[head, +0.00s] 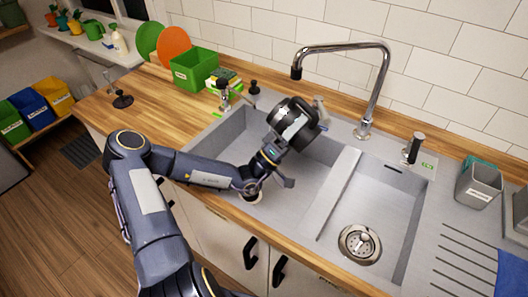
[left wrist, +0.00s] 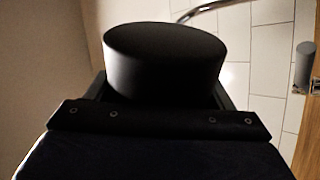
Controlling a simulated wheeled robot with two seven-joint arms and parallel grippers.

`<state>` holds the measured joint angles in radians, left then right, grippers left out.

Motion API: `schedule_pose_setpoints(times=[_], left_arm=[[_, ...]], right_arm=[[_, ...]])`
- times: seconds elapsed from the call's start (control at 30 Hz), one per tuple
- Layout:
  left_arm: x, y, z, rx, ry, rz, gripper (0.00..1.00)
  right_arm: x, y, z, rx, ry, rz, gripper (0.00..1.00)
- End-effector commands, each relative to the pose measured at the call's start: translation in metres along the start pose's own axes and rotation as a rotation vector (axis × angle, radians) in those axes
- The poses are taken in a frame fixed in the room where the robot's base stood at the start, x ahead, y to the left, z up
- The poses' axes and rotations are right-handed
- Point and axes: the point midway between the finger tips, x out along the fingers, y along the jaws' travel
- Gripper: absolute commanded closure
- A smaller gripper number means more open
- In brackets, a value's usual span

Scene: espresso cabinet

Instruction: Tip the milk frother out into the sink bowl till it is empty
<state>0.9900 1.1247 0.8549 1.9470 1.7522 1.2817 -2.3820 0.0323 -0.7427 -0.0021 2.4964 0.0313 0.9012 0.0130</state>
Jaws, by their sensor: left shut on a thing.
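The milk frother (head: 298,116), a dark rounded jug with a pale part at its right side, is held tilted above the left bowl of the sink (head: 240,128). My left gripper (head: 276,146) is shut on the frother. In the left wrist view the frother shows as a black cylinder (left wrist: 165,60) between the fingers. Its inside is hidden, and I cannot see any liquid falling. My right gripper is not in view.
A tall curved tap (head: 386,75) stands behind the sink, right of the frother. A divider (head: 338,192) separates the left bowl from the right bowl with its drain (head: 360,244). A green bin (head: 195,70) stands on the wooden counter, and a grey container (head: 478,186) is at the right.

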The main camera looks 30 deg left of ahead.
Motion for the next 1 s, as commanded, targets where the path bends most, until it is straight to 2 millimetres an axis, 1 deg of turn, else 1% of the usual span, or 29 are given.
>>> schedule_pose_setpoints(times=[0.3,0.43,1.0], left_arm=[[0.0,0.0,-0.001,-0.064,0.063,0.001,0.61],[0.002,0.002,-0.007,-0.086,0.088,0.002,0.61],[0.002,0.002,-0.02,-0.146,0.147,0.001,0.61]], right_arm=[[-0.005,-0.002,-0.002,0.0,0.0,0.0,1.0],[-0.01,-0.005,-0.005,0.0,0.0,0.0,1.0],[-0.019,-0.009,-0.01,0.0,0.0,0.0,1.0]])
